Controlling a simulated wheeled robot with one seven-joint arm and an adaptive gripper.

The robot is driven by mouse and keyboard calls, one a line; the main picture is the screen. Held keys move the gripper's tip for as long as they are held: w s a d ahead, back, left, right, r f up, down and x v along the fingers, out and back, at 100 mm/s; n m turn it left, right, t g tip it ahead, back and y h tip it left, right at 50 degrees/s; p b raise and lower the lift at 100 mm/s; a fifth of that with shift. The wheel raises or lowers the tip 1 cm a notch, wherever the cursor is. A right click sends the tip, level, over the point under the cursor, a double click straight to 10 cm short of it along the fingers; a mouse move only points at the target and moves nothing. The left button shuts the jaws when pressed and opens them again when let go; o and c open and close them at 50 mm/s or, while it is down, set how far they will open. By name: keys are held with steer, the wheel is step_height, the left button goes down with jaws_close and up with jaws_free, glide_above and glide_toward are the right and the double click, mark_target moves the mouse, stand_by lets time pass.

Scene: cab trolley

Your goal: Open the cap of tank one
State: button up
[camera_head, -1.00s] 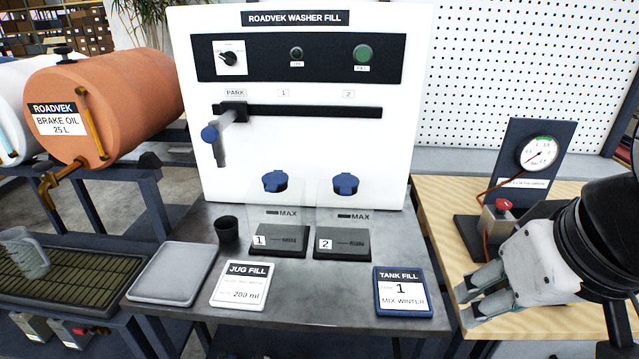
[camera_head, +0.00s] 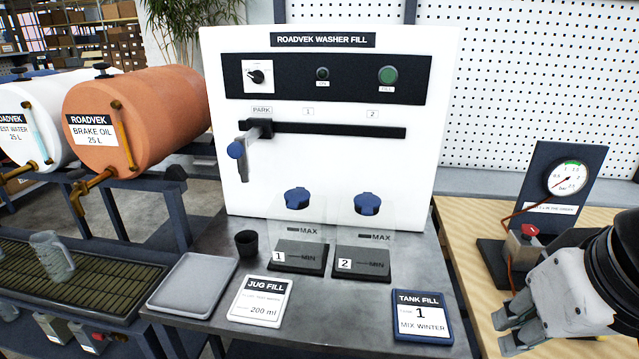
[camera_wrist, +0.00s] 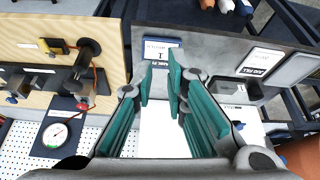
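Tank one (camera_head: 300,253), a clear box on a dark base marked 1, stands on the grey metal bench. Its blue cap (camera_head: 297,201) sits on top and looks closed. Tank two (camera_head: 362,258), with a blue cap (camera_head: 367,204), stands just right of it. My gripper (camera_head: 508,325) is at the lower right of the head view, over the wooden bench, well away from the tanks. In the wrist view my gripper (camera_wrist: 160,85) shows two teal-padded fingers spread apart with nothing between them.
The washer fill panel (camera_head: 330,155) stands behind the tanks, its nozzle (camera_head: 241,160) at PARK. A black cup (camera_head: 247,243) is left of tank one. A grey tray (camera_head: 194,285), jug fill card (camera_head: 259,300) and tank fill card (camera_head: 421,316) lie in front. A gauge stand (camera_head: 545,205) is near my arm.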

steer(key=w, duration=0.1)
steer(key=w+n+p, duration=0.1)
steer(key=w, duration=0.1)
steer(key=w+n, duration=0.1)
steer(key=shift+w+a+f+g, duration=0.15)
steer(key=shift+w+f+g, duration=0.15)
steer(key=shift+w+g, duration=0.1)
jaws_close()
steer(key=w+a+f+n+h+p, duration=0.3)
steer(key=w+f+n+p, duration=0.2)
steer(key=w+f+n, duration=0.5)
steer(key=n+t+y+p, duration=0.2)
steer(key=n+t+p, duration=0.65)
steer(key=n, duration=1.45)
glide_toward(291, 218)
steer(key=shift+t, duration=0.85)
steer(key=x, duration=0.2)
steer(key=f+b+x, duration=0.1)
steer(key=x, duration=0.4)
steer(key=shift+s+f+b, duration=0.25)
steer(key=shift+s+b, duration=0.1)
steer(key=shift+b, duration=0.05)
steer(key=shift+r, duration=0.1)
